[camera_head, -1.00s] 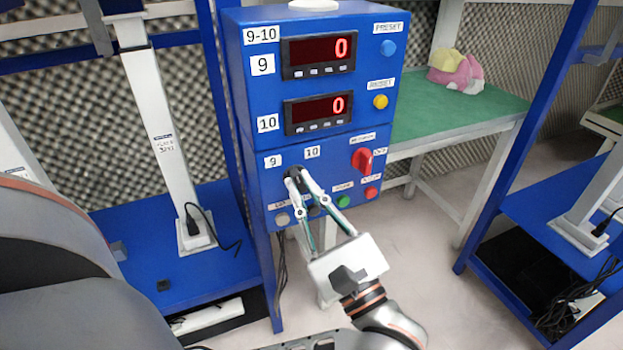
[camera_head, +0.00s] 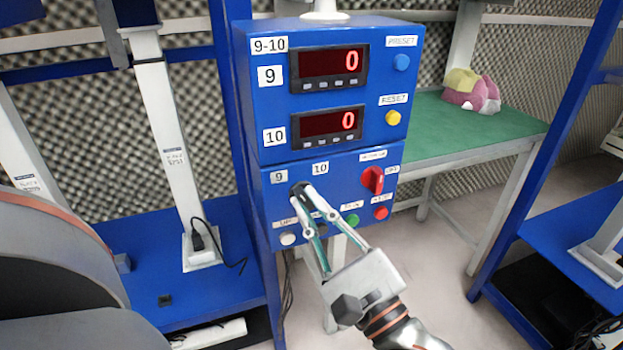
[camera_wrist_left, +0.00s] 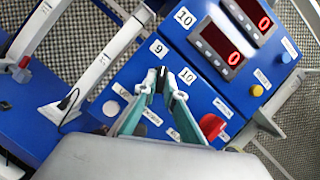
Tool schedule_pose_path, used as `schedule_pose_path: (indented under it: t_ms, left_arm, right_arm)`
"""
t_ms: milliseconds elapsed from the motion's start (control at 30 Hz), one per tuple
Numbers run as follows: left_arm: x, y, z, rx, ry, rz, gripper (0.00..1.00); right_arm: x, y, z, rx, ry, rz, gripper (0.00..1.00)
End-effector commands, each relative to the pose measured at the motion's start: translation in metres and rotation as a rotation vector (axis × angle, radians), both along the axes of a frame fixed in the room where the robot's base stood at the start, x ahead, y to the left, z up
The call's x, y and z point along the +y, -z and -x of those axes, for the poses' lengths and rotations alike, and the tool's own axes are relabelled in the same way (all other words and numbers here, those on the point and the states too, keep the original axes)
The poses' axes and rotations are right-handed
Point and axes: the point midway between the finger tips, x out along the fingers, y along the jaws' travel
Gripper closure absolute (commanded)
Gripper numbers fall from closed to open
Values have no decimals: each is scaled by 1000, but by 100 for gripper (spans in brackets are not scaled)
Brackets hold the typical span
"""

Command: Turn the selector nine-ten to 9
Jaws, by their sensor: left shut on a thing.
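The selector nine-ten is a small black knob (camera_head: 297,188) on the lower front of the blue control box (camera_head: 345,235), below the labels 9 (camera_head: 279,177) and 10 (camera_head: 320,168). My left gripper (camera_head: 304,191) reaches up to it from the lower right and is shut on it. In the left wrist view, the black knob (camera_wrist_left: 161,78) shows between the two fingertips (camera_wrist_left: 158,82). The fingers cover much of the knob, so I cannot tell which label it points at. My right gripper is not in view.
A red rotary switch (camera_head: 373,180), a green button (camera_head: 352,220), a red button (camera_head: 381,212) and a white button (camera_head: 288,239) surround the selector. Two displays (camera_head: 330,67) above read 0. A green table (camera_head: 450,125) stands behind to the right.

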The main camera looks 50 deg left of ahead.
Motion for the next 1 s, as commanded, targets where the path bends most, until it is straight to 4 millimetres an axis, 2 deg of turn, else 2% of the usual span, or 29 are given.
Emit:
schedule_pose_path:
  t_ms: [33, 67, 100, 700, 867, 1000]
  left_arm:
    - [0, -1, 0, -3, 1, 1, 100]
    - [0, 0, 0, -3, 1, 1, 83]
    - [0, 0, 0, -3, 1, 1, 74]
    - [0, -1, 0, 9, 1, -4, 74]
    - [1, -4, 1, 91, 1, -43, 74]
    - [1, -8, 3, 233, 0, -105, 74]
  right_arm:
    - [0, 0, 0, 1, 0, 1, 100]
    - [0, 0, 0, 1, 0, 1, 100]
    - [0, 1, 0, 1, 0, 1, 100]
    - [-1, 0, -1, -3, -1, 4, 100]
    - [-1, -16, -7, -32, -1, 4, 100]
    - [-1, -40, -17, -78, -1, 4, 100]
